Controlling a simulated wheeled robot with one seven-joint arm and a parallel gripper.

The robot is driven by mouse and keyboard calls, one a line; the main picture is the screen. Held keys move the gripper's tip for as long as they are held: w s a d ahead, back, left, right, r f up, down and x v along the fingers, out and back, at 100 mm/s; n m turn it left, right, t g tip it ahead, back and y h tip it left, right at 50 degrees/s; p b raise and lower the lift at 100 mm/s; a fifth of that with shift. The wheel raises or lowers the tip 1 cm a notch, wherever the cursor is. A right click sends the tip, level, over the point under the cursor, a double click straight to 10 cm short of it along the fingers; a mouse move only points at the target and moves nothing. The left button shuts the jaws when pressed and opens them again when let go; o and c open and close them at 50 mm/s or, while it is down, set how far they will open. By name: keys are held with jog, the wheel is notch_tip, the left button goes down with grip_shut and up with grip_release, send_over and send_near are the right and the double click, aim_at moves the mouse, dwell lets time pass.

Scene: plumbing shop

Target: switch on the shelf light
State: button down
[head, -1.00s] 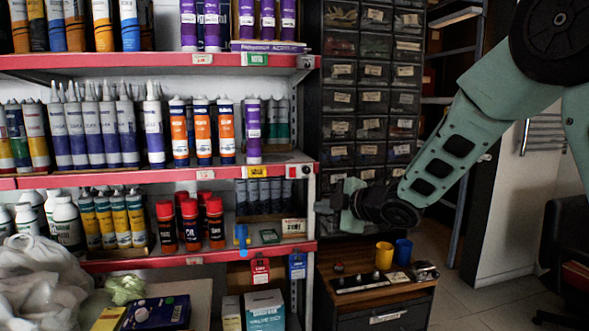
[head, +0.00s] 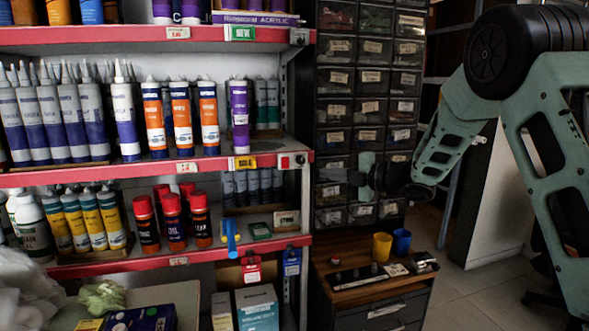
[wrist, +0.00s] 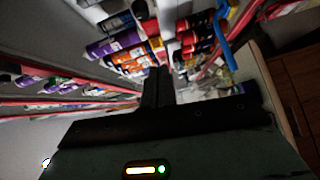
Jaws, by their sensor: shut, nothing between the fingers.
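A small box with a red part (head: 285,161) and a darker part sits at the right end of the middle shelf's red front edge; it looks like a switch, but its position is too small to read. A grey box (head: 299,37) sits at the right end of the upper shelf edge. No lamp is visible. My gripper (head: 337,175) is to the right of the shelf post, slightly below the middle edge, pointing left and apart from the small box in the picture. In the wrist view, its fingers (wrist: 157,86) are together and empty, with shelf goods beyond them.
The shelves hold tubes and bottles, including red-capped cans (head: 172,222). A blue item (head: 231,238) hangs at the lower shelf edge. Small drawers (head: 337,107) stand behind my gripper. Yellow (head: 382,247) and blue (head: 401,242) cups stand on a low cabinet.

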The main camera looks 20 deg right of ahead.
aim_at(283, 168)
jog(key=p+x, duration=0.1)
jog(key=x, duration=0.3)
jog(key=w+d+p+x, duration=0.1)
jog(key=x, duration=0.3)
jog(key=w+d+p+x, duration=0.1)
jog(key=x, duration=0.3)
jog(key=shift+f, duration=0.1)
jog(key=shift+w+f+b, duration=0.1)
jog(key=shift+f+b, duration=0.25)
jog(key=shift+b, duration=0.55)
jog(key=shift+r, duration=0.3)
jog(key=shift+f, duration=0.1)
